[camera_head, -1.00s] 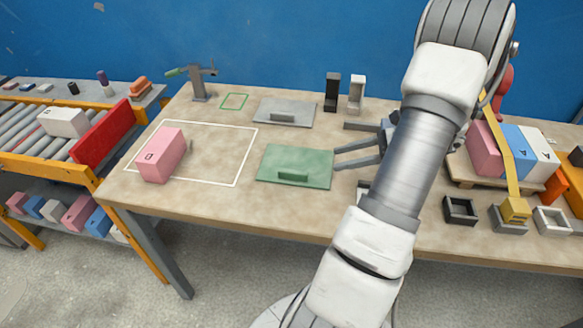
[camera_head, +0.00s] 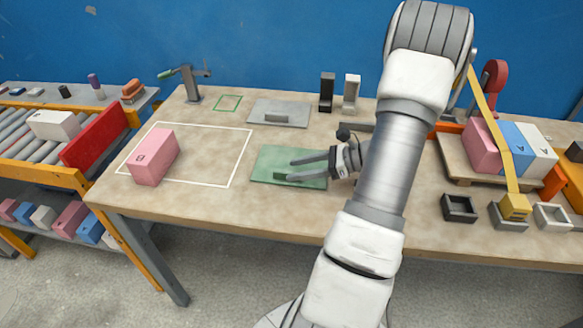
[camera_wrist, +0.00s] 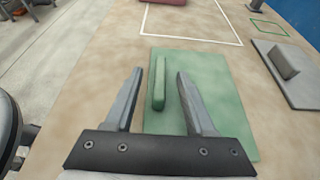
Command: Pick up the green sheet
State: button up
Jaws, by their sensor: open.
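The green sheet (camera_head: 263,169) lies flat on the table, with a raised green handle (camera_wrist: 159,84) on it. My gripper (camera_head: 290,170) is over the sheet with its two fingers spread. In the wrist view my gripper (camera_wrist: 159,74) is open, and the handle stands between the fingertips, nearer the left one. A gap shows on both sides of the handle. In the head view the fingers and hand hide part of the sheet and most of the handle. I cannot tell how high the fingertips are above the sheet.
A grey sheet (camera_head: 262,114) with a handle lies behind the green one. Black and white holders (camera_head: 326,92) stand at the back. Boxes on a pallet (camera_head: 455,171) are at the right.

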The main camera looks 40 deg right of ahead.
aim_at(287, 171)
jog(key=b+x, duration=0.1)
jog(key=x, duration=0.4)
jog(key=shift+d, duration=0.1)
grip_shut()
